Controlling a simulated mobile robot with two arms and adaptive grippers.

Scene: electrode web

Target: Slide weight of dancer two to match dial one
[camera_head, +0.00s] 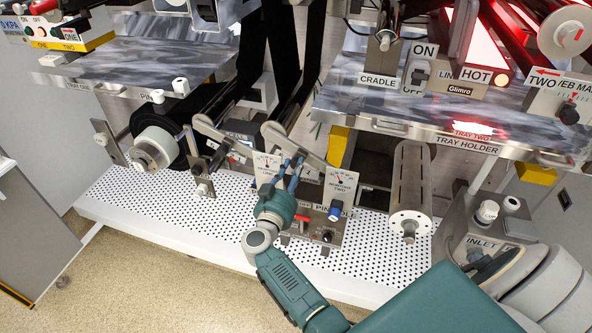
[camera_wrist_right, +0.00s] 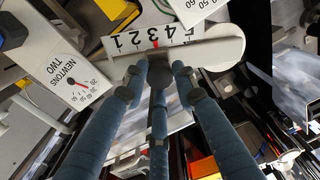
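The dial labelled NEWTONS TWO (camera_head: 340,184) is on the front panel right of my right gripper (camera_head: 293,166); it also shows in the right wrist view (camera_wrist_right: 66,78), with a red needle. Another dial (camera_head: 266,168), probably dial one, stands left of the gripper; its reading is too small to tell. The grey dancer arm (camera_head: 312,158) runs behind my fingers. In the right wrist view, a numbered scale (camera_wrist_right: 135,42) with a red mark lies along a pale bar (camera_wrist_right: 205,50). My right fingertips (camera_wrist_right: 159,76) surround a dark round piece, possibly the weight; contact is unclear. The left gripper is out of view.
A red switch (camera_head: 302,219) and blue knob (camera_head: 334,214) sit on the panel below. A grey roller (camera_head: 411,190) stands to the right and a dark web roll (camera_head: 158,147) to the left. The tray holder (camera_head: 466,141) overhangs at right. The perforated deck (camera_head: 225,238) is partly clear.

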